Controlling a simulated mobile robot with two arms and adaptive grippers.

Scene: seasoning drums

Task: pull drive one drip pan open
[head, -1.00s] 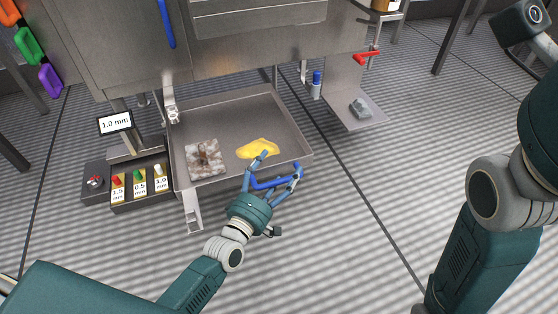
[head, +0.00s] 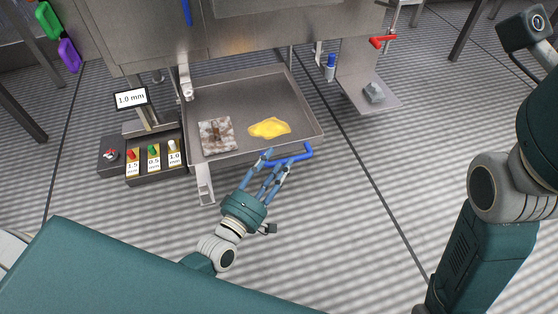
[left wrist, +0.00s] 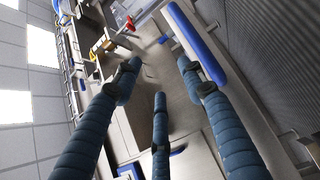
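The drip pan (head: 262,90) is a shallow grey metal tray extending out from under the steel machine, its inside exposed. It holds a yellow spill (head: 269,128) and a brown-and-white patch (head: 216,135). A blue bar handle (head: 300,155) is on its front wall. My left gripper (head: 273,165) is at the handle's left end, fingers apart. In the left wrist view, the left gripper (left wrist: 158,85) has its fingers spread with no object between them, and the blue handle (left wrist: 195,42) passes beside the right finger. Contact with the handle cannot be told. My right gripper is out of view.
A control box (head: 140,160) with coloured knobs and a small display (head: 131,98) stand left of the pan. A metal chute (head: 365,75) with a grey lump (head: 374,92) is at the right. The striped floor in front is clear.

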